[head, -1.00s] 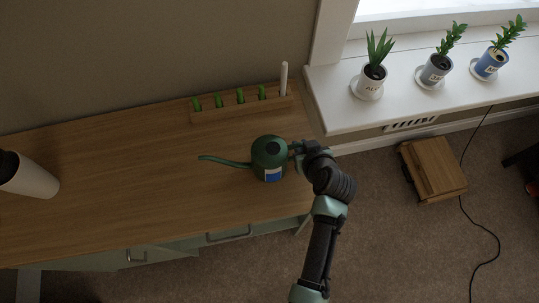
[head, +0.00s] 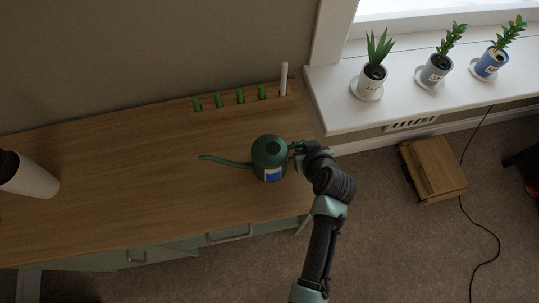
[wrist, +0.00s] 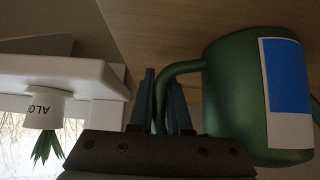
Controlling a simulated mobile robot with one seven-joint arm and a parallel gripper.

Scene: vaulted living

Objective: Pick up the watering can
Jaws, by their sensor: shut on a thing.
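The green watering can (head: 270,155) stands upright on the wooden cabinet top (head: 130,170), its long spout pointing left in the head view. It has a blue and white label. In the wrist view the can (wrist: 230,90) fills the right side, with its curved handle reaching left between my fingers. My gripper (head: 295,149) is at the can's right side and is shut on the handle. The fingers also show in the wrist view (wrist: 162,100). The can's base is too hard to see to tell any gap from the top.
A wooden rack (head: 240,110) with green items and a white stick stands behind the can. A white cup (head: 30,178) is at the far left. Potted plants (head: 371,78) stand on the white windowsill (head: 345,115) to the right.

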